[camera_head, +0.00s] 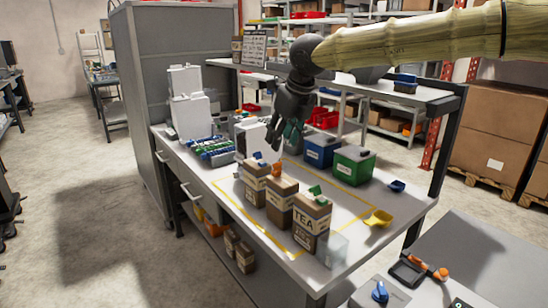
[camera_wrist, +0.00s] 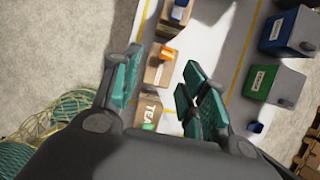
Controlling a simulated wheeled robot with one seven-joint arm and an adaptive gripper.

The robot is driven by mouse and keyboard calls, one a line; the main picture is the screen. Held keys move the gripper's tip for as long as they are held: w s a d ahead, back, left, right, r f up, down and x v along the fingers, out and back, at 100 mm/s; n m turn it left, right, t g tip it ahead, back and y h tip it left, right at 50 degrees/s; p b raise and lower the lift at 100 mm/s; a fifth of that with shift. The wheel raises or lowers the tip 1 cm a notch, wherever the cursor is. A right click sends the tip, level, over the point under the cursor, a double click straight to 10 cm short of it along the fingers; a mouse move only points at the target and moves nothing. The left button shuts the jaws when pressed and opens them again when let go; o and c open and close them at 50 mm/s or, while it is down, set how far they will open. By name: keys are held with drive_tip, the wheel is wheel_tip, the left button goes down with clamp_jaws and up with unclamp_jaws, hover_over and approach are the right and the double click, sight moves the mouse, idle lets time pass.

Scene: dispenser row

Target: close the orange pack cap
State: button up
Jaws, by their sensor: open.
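Three brown packs stand in a row on the grey bench. The middle pack (camera_head: 281,203) has an orange cap (camera_head: 276,170) that sticks up from its top, seemingly open. In the wrist view, the orange cap (camera_wrist: 167,52) and its pack (camera_wrist: 155,73) show between my finger lines. The near TEA pack (camera_head: 311,222) has a green cap (camera_head: 316,190). The far pack (camera_head: 255,184) has a blue cap, clearer in the wrist view (camera_wrist: 180,3). My gripper (camera_head: 286,142) is open and empty, above the packs and apart from them.
A blue bin (camera_head: 321,152) and a green bin (camera_head: 353,167) stand right of the packs. A yellow scoop (camera_head: 378,218) and a blue scoop (camera_head: 397,186) lie near the right edge. White dispensers (camera_head: 190,105) stand at the far left. A shelf (camera_head: 360,85) spans the back.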

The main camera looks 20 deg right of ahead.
sight(278, 163)
drive_tip(key=x, duration=0.2)
drive_tip(key=d+x, duration=0.1)
drive_tip(key=x, duration=0.3)
drive_tip(key=shift+w+d+f, duration=0.1)
drive_tip(key=shift+d+f, duration=0.15)
drive_tip(key=shift+a+f, duration=0.15)
drive_tip(key=shift+f, duration=0.15)
drive_tip(key=shift+x, duration=0.95)
drive_tip(key=shift+r, duration=0.1)
